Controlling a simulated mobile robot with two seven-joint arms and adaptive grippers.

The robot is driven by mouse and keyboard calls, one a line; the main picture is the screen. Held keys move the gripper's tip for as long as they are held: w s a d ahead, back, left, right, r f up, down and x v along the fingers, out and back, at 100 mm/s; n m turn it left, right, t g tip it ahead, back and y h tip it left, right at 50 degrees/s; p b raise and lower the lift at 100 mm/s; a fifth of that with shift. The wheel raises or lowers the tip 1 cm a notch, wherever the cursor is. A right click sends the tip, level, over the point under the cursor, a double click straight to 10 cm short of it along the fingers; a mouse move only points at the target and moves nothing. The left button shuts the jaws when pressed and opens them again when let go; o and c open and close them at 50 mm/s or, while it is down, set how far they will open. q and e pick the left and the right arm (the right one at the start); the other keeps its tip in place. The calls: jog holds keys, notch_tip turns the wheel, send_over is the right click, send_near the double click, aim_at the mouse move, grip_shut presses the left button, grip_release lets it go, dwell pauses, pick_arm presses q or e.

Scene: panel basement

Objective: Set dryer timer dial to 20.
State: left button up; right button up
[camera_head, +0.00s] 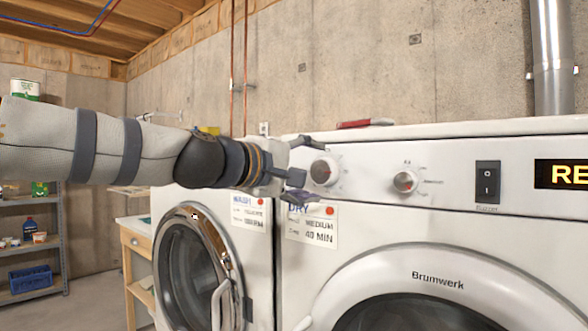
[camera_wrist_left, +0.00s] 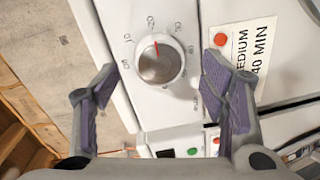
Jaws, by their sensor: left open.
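The dryer (camera_head: 430,225) has a round silver timer dial (camera_head: 324,172) at the left of its front panel. In the left wrist view, the dial (camera_wrist_left: 160,62) has a red pointer mark aimed near a small rotated label that looks like 20; the printing is small. My left gripper (camera_head: 306,171) is open at the dial. In the wrist view, the left gripper's purple-padded fingers (camera_wrist_left: 163,84) stand on either side of the dial with clear gaps, not touching it. My right gripper is not in view.
A second knob (camera_head: 405,181), a black rocker switch (camera_head: 487,181) and a lit display (camera_head: 564,174) lie further right. A "DRY, MEDIUM, 40 MIN" card (camera_head: 311,226) hangs below the dial. A washer (camera_head: 214,262) stands left. A red-handled tool (camera_head: 364,123) lies on top.

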pick_arm(q)
jog(key=v, duration=0.9)
jog(key=shift+s+a, duration=0.2)
